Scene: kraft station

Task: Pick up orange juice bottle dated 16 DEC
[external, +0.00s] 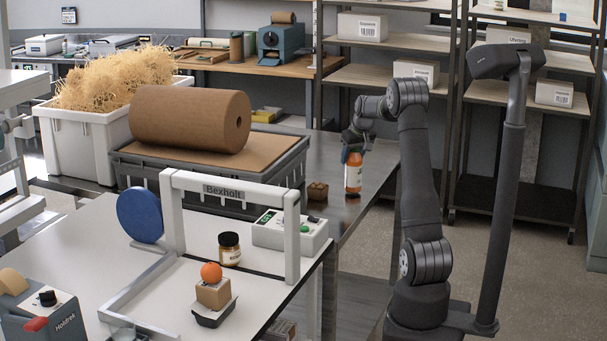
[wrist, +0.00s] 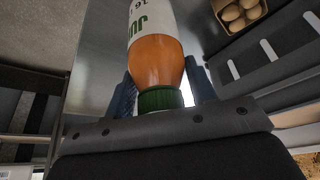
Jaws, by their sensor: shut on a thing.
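The orange juice bottle (external: 353,172) has an orange body, a white label and a green cap. In the external view it is upright at the metal table, below my gripper (external: 357,148). My gripper is shut on it near the cap. In the wrist view the bottle (wrist: 155,62) shows its orange shoulder, green cap and part of the label, with "16" and green letters "JU" readable. The gripper fingers (wrist: 160,97) lie on both sides of the cap. The rest of the date is out of view. I cannot tell whether the bottle's base touches the table.
An egg carton (external: 317,191) stands left of the bottle; its eggs show in the wrist view. A grey crate (external: 215,190) with a kraft paper roll (external: 190,118) is further left. The white bench (external: 90,245) holds a jar (external: 229,249) and a small box with an orange ball.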

